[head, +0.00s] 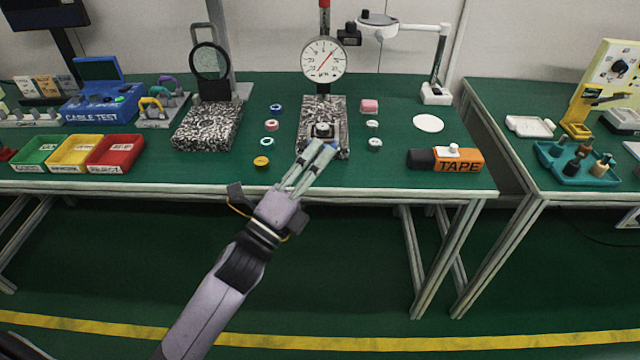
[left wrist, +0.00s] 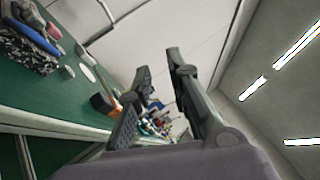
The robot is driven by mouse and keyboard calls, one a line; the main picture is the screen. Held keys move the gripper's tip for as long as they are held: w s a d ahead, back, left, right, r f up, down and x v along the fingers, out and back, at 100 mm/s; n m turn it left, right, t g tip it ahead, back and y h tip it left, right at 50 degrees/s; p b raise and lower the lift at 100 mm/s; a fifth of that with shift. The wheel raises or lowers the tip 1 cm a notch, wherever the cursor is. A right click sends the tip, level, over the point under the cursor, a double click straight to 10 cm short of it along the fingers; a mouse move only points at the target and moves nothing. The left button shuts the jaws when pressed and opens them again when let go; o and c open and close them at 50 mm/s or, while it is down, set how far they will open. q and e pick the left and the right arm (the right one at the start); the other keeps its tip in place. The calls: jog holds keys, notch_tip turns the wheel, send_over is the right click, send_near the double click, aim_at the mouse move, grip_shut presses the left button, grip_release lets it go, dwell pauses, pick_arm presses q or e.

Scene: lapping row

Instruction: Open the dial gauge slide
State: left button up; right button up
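The dial gauge (head: 323,60) has a round white face with a red needle and stands at the back of a speckled granite base (head: 312,108). A dark fitting with a metal top (head: 322,131) sits near the front of that base; I cannot tell whether it is the slide. My left gripper (head: 325,144) reaches in from the front, its fingertips over the base's front edge, partly covering it. In the left wrist view, the fingers (left wrist: 158,72) stand apart with nothing between them. The granite base (left wrist: 22,52) shows at the upper left there. My right gripper is not in view.
Small coloured round pieces flank the base, such as a yellow one (head: 261,161) and a pink block (head: 369,106). An orange tape box (head: 460,160) lies right. A magnifier stand on granite (head: 205,128) and coloured bins (head: 115,152) stand left. The table front edge is close.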

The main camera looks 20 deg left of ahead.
pick_arm(q)
jog(key=s+a+f+n+g+y+b, duration=0.2)
jog(key=a+f+n+y, duration=0.35)
jog(key=f, duration=0.65)
send_near(323, 136)
jog(key=shift+m, duration=0.25)
jog(key=w, duration=0.1)
jog(key=w+d+r, duration=0.2)
jog(key=shift+w+d+r+b, duration=0.1)
jog(key=shift+w+d+b, duration=0.15)
jog(key=shift+w+b, duration=0.15)
jog(key=shift+w, duration=0.3)
jog(key=shift+r, duration=0.1)
jog(key=shift+c, duration=0.2)
jog(key=c, duration=0.4)
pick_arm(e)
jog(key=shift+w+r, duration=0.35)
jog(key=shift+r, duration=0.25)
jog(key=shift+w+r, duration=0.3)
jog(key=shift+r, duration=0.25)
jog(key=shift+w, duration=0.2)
